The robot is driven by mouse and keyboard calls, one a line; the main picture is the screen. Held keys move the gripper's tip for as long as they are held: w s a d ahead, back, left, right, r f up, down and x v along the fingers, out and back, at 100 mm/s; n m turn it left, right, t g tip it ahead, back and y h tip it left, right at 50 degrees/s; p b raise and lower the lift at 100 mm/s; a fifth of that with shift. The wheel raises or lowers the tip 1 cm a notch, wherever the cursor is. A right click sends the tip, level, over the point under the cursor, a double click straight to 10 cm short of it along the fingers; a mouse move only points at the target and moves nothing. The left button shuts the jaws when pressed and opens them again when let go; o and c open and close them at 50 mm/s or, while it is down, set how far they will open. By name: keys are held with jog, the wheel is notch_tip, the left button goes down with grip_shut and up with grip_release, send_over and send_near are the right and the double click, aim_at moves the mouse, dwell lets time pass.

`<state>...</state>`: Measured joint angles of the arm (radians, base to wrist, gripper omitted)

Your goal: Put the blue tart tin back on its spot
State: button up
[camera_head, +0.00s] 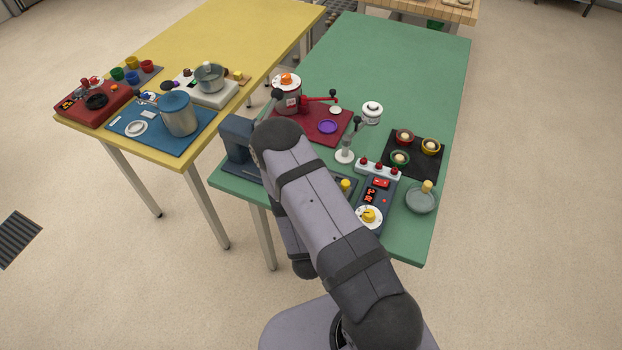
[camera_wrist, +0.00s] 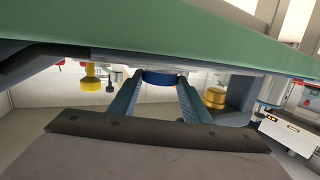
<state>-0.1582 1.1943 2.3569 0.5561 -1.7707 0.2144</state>
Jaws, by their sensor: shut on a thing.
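In the wrist view, my gripper (camera_wrist: 160,90) has its two blue fingers on either side of a round blue thing, which looks like the blue tart tin (camera_wrist: 160,77). In the head view, my arm hides the gripper and the tin. A black mat (camera_head: 427,171) lies on the green table's right side. The mat's front right corner is bare.
A red tray (camera_head: 310,127) lies further back. The far green table (camera_head: 385,60) is clear.

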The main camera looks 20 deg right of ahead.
jog(key=shift+r, duration=0.1)
notch_tip(320, 180, up, 8)
jog(key=shift+r, duration=0.25)
jog(key=shift+r+p, duration=0.65)
jog(key=shift+p, duration=0.1)
